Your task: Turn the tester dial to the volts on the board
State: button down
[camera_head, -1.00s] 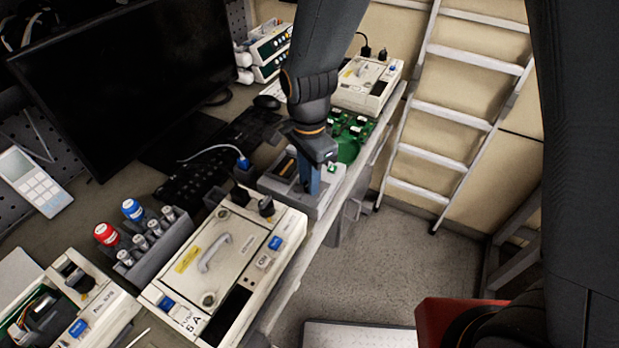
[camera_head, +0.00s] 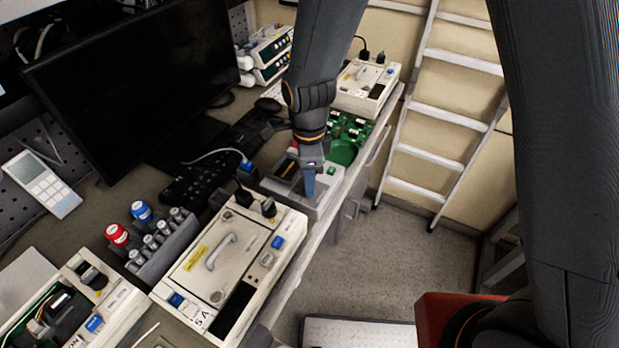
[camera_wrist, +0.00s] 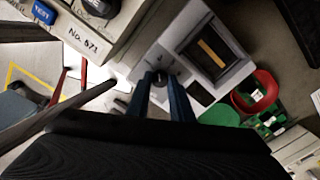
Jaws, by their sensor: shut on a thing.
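The grey tester (camera_head: 325,190) sits on the bench near its front edge. Its dark display window with an orange bar shows in the wrist view (camera_wrist: 212,55). My gripper (camera_head: 309,190) points down at the tester, with its blue fingers on either side of the small dark dial (camera_wrist: 161,77). In the wrist view my gripper (camera_wrist: 163,85) is shut on the dial. The dial's marks and its pointer are too small to read, and the fingers hide part of it. Green circuit boards (camera_head: 352,125) lie beyond the tester; no volts can be read on them.
Another pump (camera_head: 365,88) stands behind. A keyboard (camera_head: 190,185) and monitor (camera_head: 130,80) are to the left.

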jog(key=m+p, duration=0.1)
jog(key=m, duration=0.1)
jog(key=shift+r+m, duration=0.1)
jog(key=shift+m, duration=0.3)
jog(key=m, duration=0.6)
jog(key=c, duration=2)
grip_release()
jog(key=shift+m, duration=0.5)
jog(key=shift+o, duration=1.4)
jog(key=shift+r, duration=3.4)
jog(key=shift+c, duration=0.2)
